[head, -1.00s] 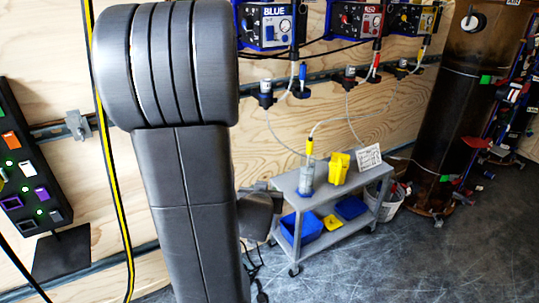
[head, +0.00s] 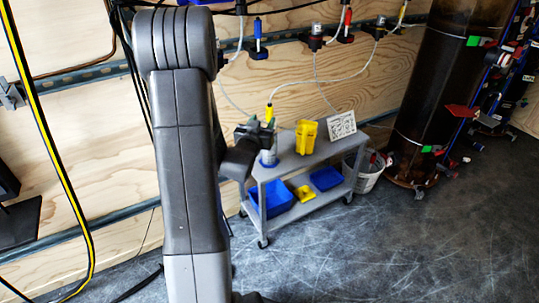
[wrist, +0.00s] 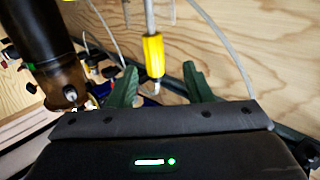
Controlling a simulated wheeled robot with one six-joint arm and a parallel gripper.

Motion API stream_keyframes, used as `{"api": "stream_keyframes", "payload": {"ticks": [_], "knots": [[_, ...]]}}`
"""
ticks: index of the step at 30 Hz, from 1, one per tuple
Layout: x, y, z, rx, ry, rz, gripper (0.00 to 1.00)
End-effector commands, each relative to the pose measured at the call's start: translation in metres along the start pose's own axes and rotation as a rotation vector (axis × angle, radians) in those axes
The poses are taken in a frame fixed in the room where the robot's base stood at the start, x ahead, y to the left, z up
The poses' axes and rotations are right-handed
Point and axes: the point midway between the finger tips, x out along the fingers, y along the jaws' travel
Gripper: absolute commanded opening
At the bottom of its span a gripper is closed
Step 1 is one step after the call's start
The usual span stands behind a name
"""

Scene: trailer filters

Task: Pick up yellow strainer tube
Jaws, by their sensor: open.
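The yellow strainer tube (head: 269,112) shows in the head view as a yellow grip on a pale hose, standing in a clear container (head: 268,158) on the cart. In the wrist view its yellow grip (wrist: 153,55) hangs below the pale hose, between my two green fingers in the picture. My gripper (wrist: 160,72) is open, with a finger on each side of it; I cannot tell whether the grip is fully within the jaws. In the head view my gripper (head: 258,132) overlaps the container's upper part and hides the tube's lower part.
The grey cart (head: 300,158) holds a yellow holder (head: 306,136) and a white card (head: 342,126) on top. Blue bins (head: 274,197) sit on its lower shelf. A white basket (head: 366,172) and a brown tank (head: 437,85) stand to the right. Open floor lies in front.

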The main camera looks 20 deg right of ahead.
Motion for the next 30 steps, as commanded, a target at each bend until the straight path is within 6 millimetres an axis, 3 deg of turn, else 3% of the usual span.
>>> {"api": "stream_keyframes", "payload": {"ticks": [7, 15, 25, 30], "knots": [[0.019, 0.003, 0.002, 0.001, -0.001, 0.002, 0.45], [0.057, 0.007, 0.004, 0.001, 0.0, 0.0, 0.45], [0.063, 0.007, 0.002, 0.0, -0.001, -0.001, 0.45], [0.063, 0.007, 0.003, 0.0, -0.001, -0.001, 0.12]]}}
